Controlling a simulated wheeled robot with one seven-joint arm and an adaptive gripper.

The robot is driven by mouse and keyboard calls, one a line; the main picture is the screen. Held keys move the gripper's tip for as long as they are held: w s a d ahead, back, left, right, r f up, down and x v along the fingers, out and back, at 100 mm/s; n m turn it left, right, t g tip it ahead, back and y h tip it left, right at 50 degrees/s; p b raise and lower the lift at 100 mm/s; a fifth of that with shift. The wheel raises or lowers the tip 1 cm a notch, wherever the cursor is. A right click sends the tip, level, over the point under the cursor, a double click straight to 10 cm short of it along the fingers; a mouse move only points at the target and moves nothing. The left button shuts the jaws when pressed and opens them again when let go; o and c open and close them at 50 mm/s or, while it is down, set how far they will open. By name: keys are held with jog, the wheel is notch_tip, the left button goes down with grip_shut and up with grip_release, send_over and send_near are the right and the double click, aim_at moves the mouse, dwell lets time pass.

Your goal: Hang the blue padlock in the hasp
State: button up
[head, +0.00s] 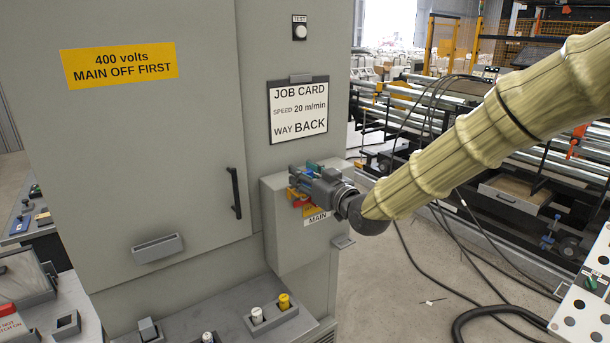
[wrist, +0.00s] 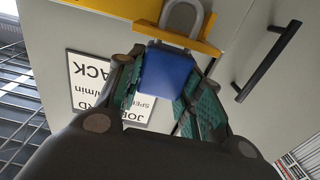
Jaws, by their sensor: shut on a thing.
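My gripper (head: 303,182) is at the front of the grey MAIN switch box (head: 284,232). In the wrist view, its green-padded fingers (wrist: 164,84) are shut on the sides of the blue padlock (wrist: 166,70). The padlock's grey shackle (wrist: 182,14) shows beyond the yellow hasp bar (wrist: 178,36), and the bar crosses in front of the shackle's lower part. I cannot tell whether the shackle passes through the hasp. In the head view the gripper hides most of the padlock and hasp, and some yellow and red (head: 297,195) shows beside the fingers.
The grey cabinet door has a black handle (head: 236,193) left of the box. A job card (head: 298,109) hangs above. A ledge below holds a holder (head: 270,318) with white and yellow pegs. Open floor (head: 385,285) with cables lies to the right.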

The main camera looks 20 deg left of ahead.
jog(key=shift+f, duration=0.35)
jog(key=o, duration=1.2)
jog(key=shift+r, duration=0.1)
jog(key=shift+c, duration=0.2)
jog(key=v, duration=1.2)
